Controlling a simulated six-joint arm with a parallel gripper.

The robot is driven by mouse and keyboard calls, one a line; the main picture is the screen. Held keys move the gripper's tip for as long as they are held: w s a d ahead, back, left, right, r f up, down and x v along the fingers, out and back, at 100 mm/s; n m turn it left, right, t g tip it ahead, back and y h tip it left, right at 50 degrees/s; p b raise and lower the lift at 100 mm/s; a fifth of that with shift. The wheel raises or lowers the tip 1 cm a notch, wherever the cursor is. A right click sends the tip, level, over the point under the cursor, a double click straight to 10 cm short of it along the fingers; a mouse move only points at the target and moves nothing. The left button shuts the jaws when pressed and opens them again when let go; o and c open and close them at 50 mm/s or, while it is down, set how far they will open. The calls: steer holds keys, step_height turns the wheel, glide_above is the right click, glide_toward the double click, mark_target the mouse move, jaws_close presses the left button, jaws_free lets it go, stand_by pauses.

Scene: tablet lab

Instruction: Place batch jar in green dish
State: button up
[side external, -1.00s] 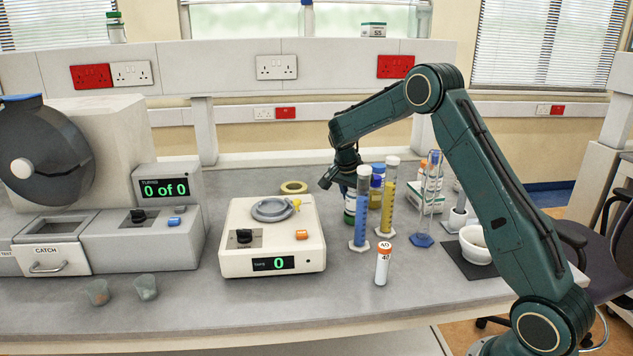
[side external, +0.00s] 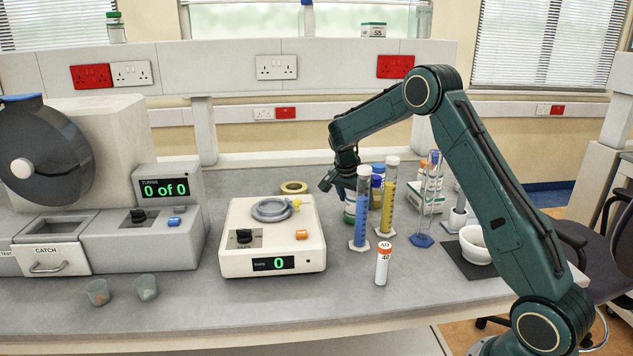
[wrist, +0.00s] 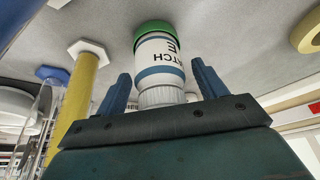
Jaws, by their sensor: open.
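The batch jar (side external: 349,211) stands upright on the bench, behind and left of the blue cylinder. In the wrist view the jar (wrist: 160,60) has a white ribbed top, a label reading "TCH E" and a green part at its far end. I cannot tell whether that green part is a band on the jar or a dish under it. My gripper (side external: 338,186) is just above the jar. In the wrist view my gripper (wrist: 164,92) is open, with one finger on each side of the ribbed top. I cannot make out a separate green dish.
A blue cylinder (side external: 361,205) and a yellow cylinder (side external: 388,200) stand close on the right. An orange-capped vial (side external: 382,267) is in front. A balance (side external: 272,240) sits to the left, with tape (side external: 294,187) behind. Two small cups (side external: 97,292) (side external: 146,287) stand front left.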

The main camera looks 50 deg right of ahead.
steer(key=shift+a+r, duration=0.1)
steer(key=shift+r, duration=0.45)
steer(key=v, duration=1.1)
steer(key=shift+r, duration=0.3)
steer(key=shift+a, duration=0.2)
steer(key=s+a+r+n+t+y, duration=0.1)
steer(key=s+a+r+n+t, duration=0.2)
steer(key=s+a+r+n, duration=0.65)
steer(key=s+a+f+n+t+y, duration=0.1)
steer(key=s+a+n, duration=0.3)
steer(key=s, duration=0.6)
steer(key=s+a+f+n+t+y, duration=0.1)
steer(key=s+a+f+n+y, duration=0.1)
steer(key=s+a, duration=0.7)
steer(key=shift+s+f+n+t, duration=0.3)
steer(key=shift+s+f+n, duration=0.5)
steer(key=shift+s+n, duration=0.35)
